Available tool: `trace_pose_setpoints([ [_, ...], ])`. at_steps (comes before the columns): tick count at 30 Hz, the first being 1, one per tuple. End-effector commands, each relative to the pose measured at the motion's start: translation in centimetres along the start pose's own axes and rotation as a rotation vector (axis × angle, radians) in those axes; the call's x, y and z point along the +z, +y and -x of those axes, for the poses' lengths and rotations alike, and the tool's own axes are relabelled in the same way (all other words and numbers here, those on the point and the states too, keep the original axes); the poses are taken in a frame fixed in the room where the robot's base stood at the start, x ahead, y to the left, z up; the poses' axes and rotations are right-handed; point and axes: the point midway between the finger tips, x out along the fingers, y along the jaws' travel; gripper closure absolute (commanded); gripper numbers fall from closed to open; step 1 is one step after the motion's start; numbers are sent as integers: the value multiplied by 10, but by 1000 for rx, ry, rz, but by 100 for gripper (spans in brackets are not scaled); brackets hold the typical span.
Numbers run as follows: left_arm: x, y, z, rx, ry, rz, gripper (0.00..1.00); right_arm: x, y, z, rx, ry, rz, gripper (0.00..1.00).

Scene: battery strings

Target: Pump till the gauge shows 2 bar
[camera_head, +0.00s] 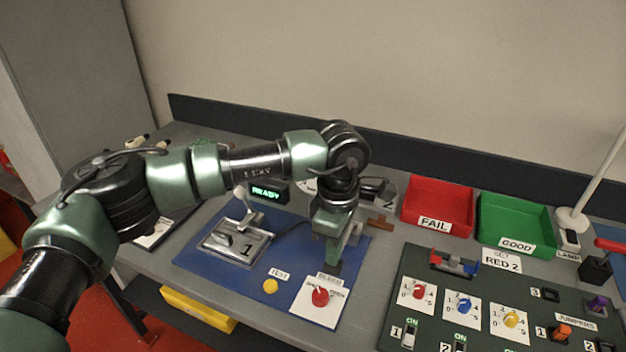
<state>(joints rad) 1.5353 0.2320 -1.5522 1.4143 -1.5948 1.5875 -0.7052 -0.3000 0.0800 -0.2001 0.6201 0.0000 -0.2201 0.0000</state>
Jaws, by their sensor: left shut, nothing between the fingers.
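No pump and no readable gauge can be made out. A pale rounded edge (305,186) shows behind my left arm, too hidden to tell what it is. A small display (267,192) reads READY in green. My left gripper (332,268) points down over the blue mat (210,265), shut and empty, just behind a white card with a red knob (320,297). I cannot tell if it touches the card. A yellow button (270,286) with a TEST label sits left of the card. A metal holder marked 1 (236,240) is at the mat's left.
A red FAIL tray (437,190) and a green GOOD tray (515,210) stand at the back right. A dark green panel (400,278) with coloured knobs, switches and jumpers fills the right front. A lamp pole (600,170) rises at far right. A yellow bin (200,307) is below the bench.

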Motion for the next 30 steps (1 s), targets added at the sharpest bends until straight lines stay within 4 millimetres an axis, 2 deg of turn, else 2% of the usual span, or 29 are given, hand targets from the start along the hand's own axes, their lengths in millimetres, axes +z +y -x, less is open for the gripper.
trace_pose_setpoints([
  [1,-2,8,4,28,-2,9,100,0,0,0,0,0,0,100],
  [8,-2,9,11,30,-3,9,100,0,0,4,0,0,0,100],
  [30,-1,13,76,22,-2,4,100,-3,1,32,0,0,0,100],
])
